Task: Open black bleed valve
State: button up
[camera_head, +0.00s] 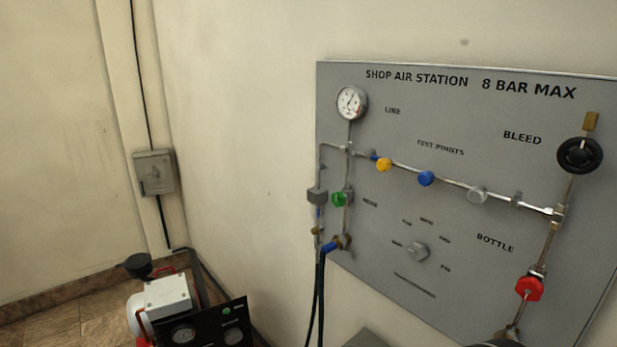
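The black bleed valve (579,155) is a round black handwheel at the upper right of the grey panel (400,115), beside the label BLEED. It sits on a pipe, with a brass fitting (591,122) just above it. I cannot tell from its look whether the valve is open or shut. My gripper cannot be made out. A small dark rounded edge shows at the bottom of the picture, below the panel, and I cannot tell what it is. Nothing is seen touching the black valve.
The panel also carries a red knob (530,288) below the bleed valve, a blue knob (426,178), a yellow knob (384,164), a green knob (339,199), a grey selector (417,251) and a gauge (351,102). A compressor (160,297) stands lower left. Space before the black valve looks clear.

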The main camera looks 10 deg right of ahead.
aim_at(577, 156)
jog(key=z, duration=1.4)
